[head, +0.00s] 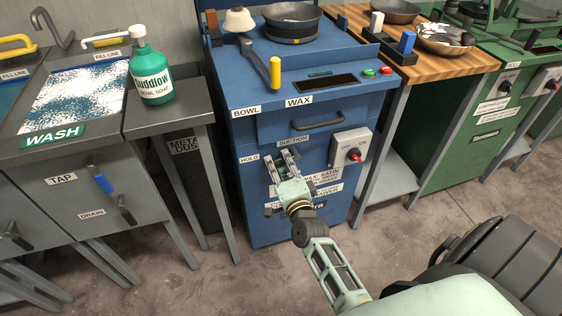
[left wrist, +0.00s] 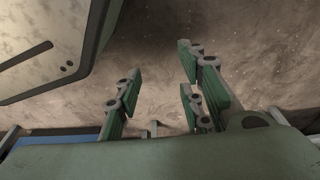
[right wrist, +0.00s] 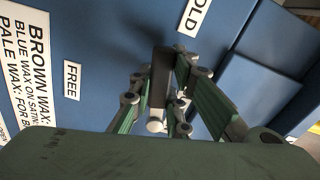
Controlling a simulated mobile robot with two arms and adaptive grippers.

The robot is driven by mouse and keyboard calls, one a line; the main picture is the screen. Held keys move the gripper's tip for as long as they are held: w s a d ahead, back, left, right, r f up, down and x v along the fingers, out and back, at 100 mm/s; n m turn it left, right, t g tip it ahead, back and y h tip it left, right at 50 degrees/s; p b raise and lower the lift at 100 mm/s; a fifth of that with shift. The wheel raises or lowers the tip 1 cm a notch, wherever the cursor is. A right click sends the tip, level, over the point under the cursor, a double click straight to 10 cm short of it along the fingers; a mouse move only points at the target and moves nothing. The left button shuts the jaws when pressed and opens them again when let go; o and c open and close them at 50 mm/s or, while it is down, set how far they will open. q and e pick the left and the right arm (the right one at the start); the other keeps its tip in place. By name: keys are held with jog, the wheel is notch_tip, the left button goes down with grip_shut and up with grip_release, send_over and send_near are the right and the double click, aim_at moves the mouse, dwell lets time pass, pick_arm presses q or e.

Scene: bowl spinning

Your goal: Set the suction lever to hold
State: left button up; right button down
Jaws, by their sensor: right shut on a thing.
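The suction lever (right wrist: 161,75) is a dark bar with a pale round end in the right wrist view, on the front of the blue cabinet (head: 247,195). The HOLD label (right wrist: 193,18) is close by, at upper right of the lever. The FREE label (right wrist: 72,80) is apart from it on the left. My right gripper (head: 284,160) is in front of the cabinet below the SUCTION label (head: 292,141). It is shut on the lever, with fingers (right wrist: 164,80) on both sides, and hides the lever in the head view. My left gripper (left wrist: 158,65) is open and empty above the floor.
A drawer handle (head: 319,124) sticks out above the right gripper. A grey control box (head: 350,146) with a red knob is to its right. A grey side table (head: 172,118) with a green soap bottle (head: 151,70) stands at left.

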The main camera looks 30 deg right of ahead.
pick_arm(q)
jog(key=shift+s+a+f+p, duration=0.2)
jog(key=shift+s+f+p, duration=0.25)
jog(key=shift+s+f, duration=1.1)
pick_arm(e)
jog(key=shift+r+m, duration=0.3)
jog(key=shift+m, duration=0.4)
jog(key=shift+r+m, duration=0.3)
jog(key=shift+m, duration=0.4)
pick_arm(q)
jog(key=shift+w+f, duration=0.1)
pick_arm(e)
jog(key=c, duration=1.6)
grip_release()
jog(key=shift+c, duration=0.2)
jog(key=v, duration=1.2)
jog(key=shift+a+r, duration=0.1)
jog(key=shift+a, duration=0.05)
